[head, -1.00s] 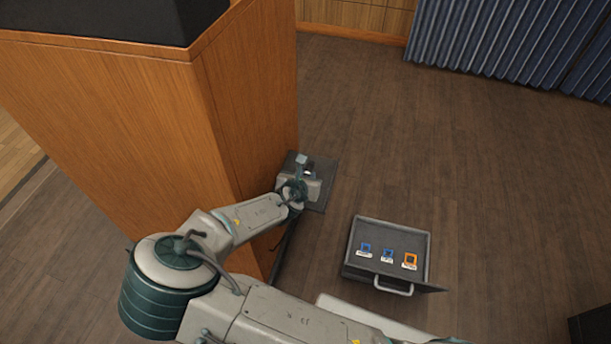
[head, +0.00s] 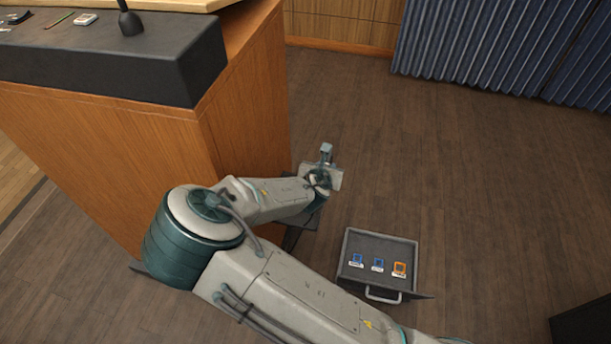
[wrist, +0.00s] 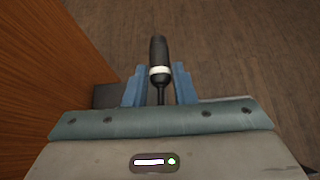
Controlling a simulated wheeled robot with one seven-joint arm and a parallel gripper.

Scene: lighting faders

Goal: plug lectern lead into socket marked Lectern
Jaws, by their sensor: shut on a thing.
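My gripper (wrist: 159,85) is shut on a dark plug with a pale band, the lectern lead (wrist: 158,52), which points away from the wrist between the blue fingers. In the head view my gripper (head: 326,152) is raised beside the lectern's right side, above the floor; the plug is too small to tell there. The floor box (head: 349,248) lies open to the lower right of my gripper, apart from it. Inside are two blue sockets (head: 357,259) (head: 377,265) and one orange socket (head: 399,269), each with a white label too small to read.
The wooden lectern (head: 240,130) stands close to the left of my gripper, with a microphone (head: 130,22) on its dark top. A dark plate (head: 304,222) lies at its foot, partly behind my arm. The box lid with a handle (head: 384,297) is on the near side. Floor beyond is clear.

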